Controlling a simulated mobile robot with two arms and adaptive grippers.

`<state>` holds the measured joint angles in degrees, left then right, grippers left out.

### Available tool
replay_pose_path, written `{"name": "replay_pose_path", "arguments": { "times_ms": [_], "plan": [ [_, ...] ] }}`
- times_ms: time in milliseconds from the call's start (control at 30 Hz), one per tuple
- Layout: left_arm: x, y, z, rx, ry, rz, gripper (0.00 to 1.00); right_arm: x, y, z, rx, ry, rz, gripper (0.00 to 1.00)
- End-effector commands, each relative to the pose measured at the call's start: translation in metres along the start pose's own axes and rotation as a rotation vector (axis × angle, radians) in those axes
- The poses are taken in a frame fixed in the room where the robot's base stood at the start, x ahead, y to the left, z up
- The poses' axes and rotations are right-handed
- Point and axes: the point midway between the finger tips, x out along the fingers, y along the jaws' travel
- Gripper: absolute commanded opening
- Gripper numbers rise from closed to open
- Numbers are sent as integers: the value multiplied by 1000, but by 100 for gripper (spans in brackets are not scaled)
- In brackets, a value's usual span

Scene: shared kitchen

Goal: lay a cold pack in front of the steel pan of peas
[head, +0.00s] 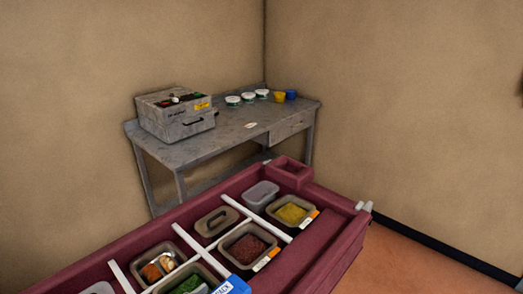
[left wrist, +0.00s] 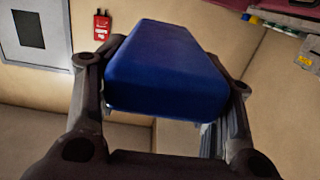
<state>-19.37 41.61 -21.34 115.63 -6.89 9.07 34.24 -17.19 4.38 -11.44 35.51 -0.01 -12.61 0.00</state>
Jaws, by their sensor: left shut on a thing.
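A blue cold pack (left wrist: 168,70) fills the middle of the left wrist view. My left gripper (left wrist: 165,85) is shut on it, with one dark finger on each side. In the head view, a pan of green food that looks like peas (head: 186,286) sits in the maroon cart at the bottom edge, partly cut off. A blue pack with white lettering (head: 233,285) shows just right of that pan, also cut off by the edge. I cannot tell whether it is the pack in my gripper. Neither gripper shows in the head view.
The maroon cart (head: 335,232) has white dividers and pans of brown food (head: 247,250), yellow food (head: 291,213) and mixed pieces (head: 160,266), plus a lidded pan (head: 216,222). Behind it, a grey table (head: 235,134) carries a grey box (head: 175,117) and several tubs. Orange floor is clear at right.

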Motion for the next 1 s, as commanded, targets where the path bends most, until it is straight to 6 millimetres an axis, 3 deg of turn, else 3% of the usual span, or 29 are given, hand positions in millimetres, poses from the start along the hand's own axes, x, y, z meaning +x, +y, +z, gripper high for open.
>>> {"name": "replay_pose_path", "arguments": {
  "times_ms": [200, 367, 700, 1000],
  "plan": [
    [1, 29, -10, -14, 10, -78, 24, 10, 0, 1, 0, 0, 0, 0],
    [-7, 38, -23, -22, 8, -212, 24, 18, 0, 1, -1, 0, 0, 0],
    [-46, 18, -37, -32, 1, -514, 23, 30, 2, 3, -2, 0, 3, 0],
    [-71, 3, -40, -33, 3, -651, 23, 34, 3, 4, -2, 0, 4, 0]
  ]
}}
